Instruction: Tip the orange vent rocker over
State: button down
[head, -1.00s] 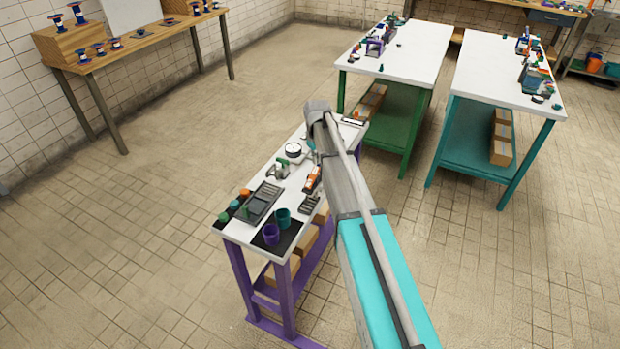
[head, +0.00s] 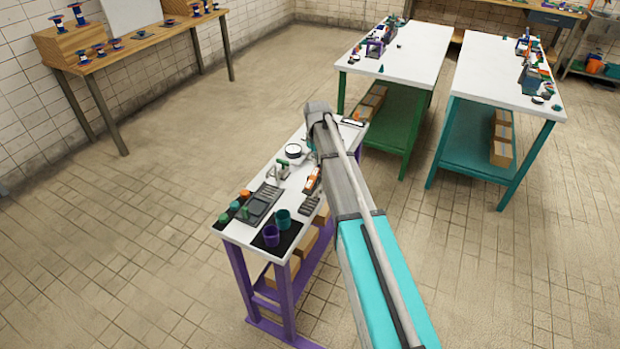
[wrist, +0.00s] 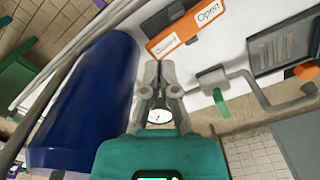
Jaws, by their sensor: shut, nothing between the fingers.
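The orange vent rocker (wrist: 185,32) is at the top middle of the wrist view, on the white bench top. It carries an "Open" label at its right end and a second, small white label at its left end. A dark part sits between the two ends. In the head view the orange rocker (head: 313,180) shows beside my arm, partly hidden by it. My gripper (wrist: 159,66) is shut and empty. Its fingertips are just below the rocker's left end in the wrist view; I cannot tell whether they touch.
A green-handled lever (wrist: 219,100) stands right of my gripper, and a round white gauge (wrist: 160,116) shows between the fingers. Two larger tables stand behind.

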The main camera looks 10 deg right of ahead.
aim_at(316, 170)
jog(key=shift+f+b, duration=2.2)
dwell(0.7)
jog(key=shift+r, duration=0.2)
notch_tip(316, 170, up, 8)
jog(key=p, duration=0.8)
jog(key=shift+r+p, duration=0.1)
jog(key=shift+p, duration=0.2)
dwell(0.5)
jog(key=shift+s, duration=0.25)
jog(key=s+m, duration=0.4)
jog(key=s, duration=2.4)
jog(key=shift+s+a+m, duration=0.25)
jog(key=shift+s+m, duration=0.15)
